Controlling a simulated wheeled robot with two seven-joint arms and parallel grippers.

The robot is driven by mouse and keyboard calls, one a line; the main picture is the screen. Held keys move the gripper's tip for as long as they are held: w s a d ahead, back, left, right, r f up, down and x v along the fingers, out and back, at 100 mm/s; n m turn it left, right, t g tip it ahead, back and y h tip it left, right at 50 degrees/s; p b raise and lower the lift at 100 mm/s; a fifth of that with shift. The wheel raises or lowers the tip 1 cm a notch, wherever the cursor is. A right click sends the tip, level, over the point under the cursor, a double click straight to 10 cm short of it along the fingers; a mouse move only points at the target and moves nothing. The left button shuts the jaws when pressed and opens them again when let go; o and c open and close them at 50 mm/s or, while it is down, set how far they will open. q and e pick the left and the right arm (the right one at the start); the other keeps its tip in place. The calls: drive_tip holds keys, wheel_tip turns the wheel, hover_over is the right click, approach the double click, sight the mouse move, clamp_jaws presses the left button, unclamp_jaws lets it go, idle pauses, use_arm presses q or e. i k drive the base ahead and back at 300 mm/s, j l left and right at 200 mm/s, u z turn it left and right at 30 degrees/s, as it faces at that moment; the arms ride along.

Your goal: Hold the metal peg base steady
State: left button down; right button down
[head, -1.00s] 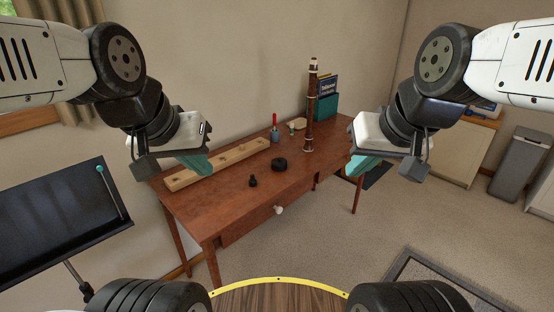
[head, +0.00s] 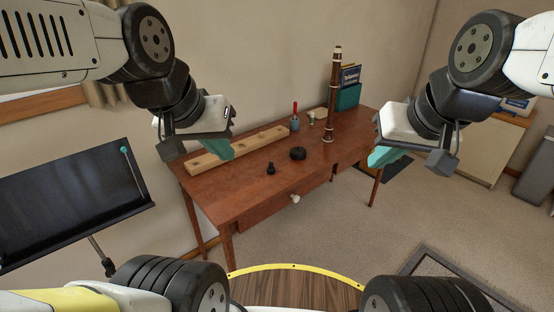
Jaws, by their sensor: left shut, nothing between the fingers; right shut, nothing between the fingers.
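A dark woodwind instrument with pale rings (head: 333,100) stands upright on the brown wooden table (head: 240,192). Its foot rests on the tabletop, and no metal peg base can be made out clearly there. A black round disc (head: 298,153) and a small black knobbed piece (head: 271,168) lie in front of it. My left gripper (head: 222,149) is shut and empty, in front of the table's left part. My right gripper (head: 384,157) is shut and empty, to the right of the instrument and apart from it.
A long wooden block with holes (head: 240,146) lies along the wall side. A blue pot with a red-handled tool (head: 295,124) stands beside it. A teal book holder (head: 348,97) stands at the back right. A music stand (head: 70,205) is at the left. Carpet is open at the right.

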sight(299, 154)
drive_tip(key=i+l+u, duration=0.35)
drive_tip(key=i+l, duration=0.5)
drive_tip(key=l, duration=0.15)
